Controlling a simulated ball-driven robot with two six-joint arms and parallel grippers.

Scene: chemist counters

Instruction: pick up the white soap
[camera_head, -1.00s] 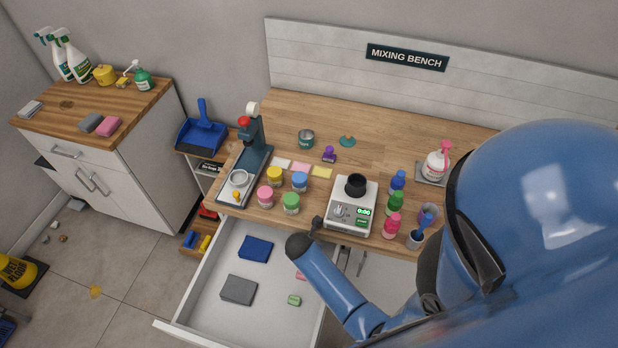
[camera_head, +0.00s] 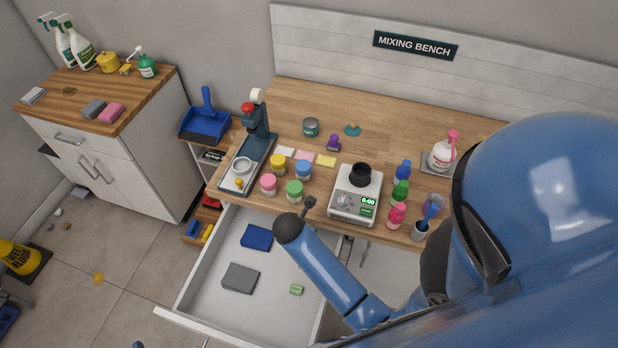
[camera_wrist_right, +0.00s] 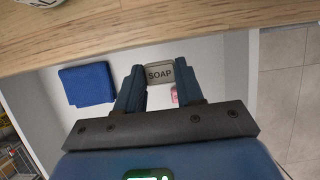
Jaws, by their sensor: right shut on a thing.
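In the right wrist view, my right gripper (camera_wrist_right: 160,80) is shut on a pale greyish soap (camera_wrist_right: 159,74) marked SOAP, held between its fingertips. The soap is above the open white drawer and close to the bench's front edge. In the head view, my right arm reaches over the drawer's right side; its fingers and the soap cannot be made out there.
The open drawer (camera_head: 187,289) holds a blue cloth (camera_head: 256,237), a grey cloth (camera_head: 240,277) and a small green bar (camera_head: 296,289). A pink item (camera_wrist_right: 174,94) shows beyond the fingers. The bench (camera_head: 395,105) bears jars, bottles and a scale (camera_head: 355,205).

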